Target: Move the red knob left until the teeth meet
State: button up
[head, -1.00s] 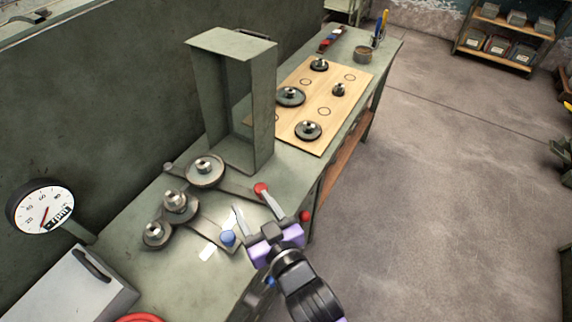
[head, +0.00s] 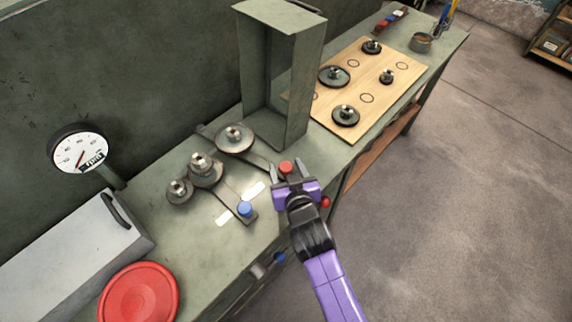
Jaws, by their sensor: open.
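The red knob (head: 286,168) sits at the end of a grey lever on the green bench. My gripper (head: 288,172) is open, with its fingertips to either side of the red knob in the picture; I cannot tell whether they touch it. The lever runs up-left to a gear (head: 234,138). A second gear group (head: 202,168) lies to its left, with a smaller gear (head: 179,190) beside it. A blue knob (head: 245,209) ends a second lever. Whether any teeth meet is too small to tell.
A tall open metal housing (head: 262,80) stands just behind the levers. A wooden board (head: 372,82) with several gears lies to the right. A dial gauge (head: 80,152), a grey box (head: 75,255) and a red disc (head: 138,295) are at left. Another red button (head: 325,202) is on the front edge.

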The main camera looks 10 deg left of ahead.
jog(key=shift+w+a+f, duration=0.15)
jog(key=shift+w, duration=0.25)
grip_shut()
dwell(1.3)
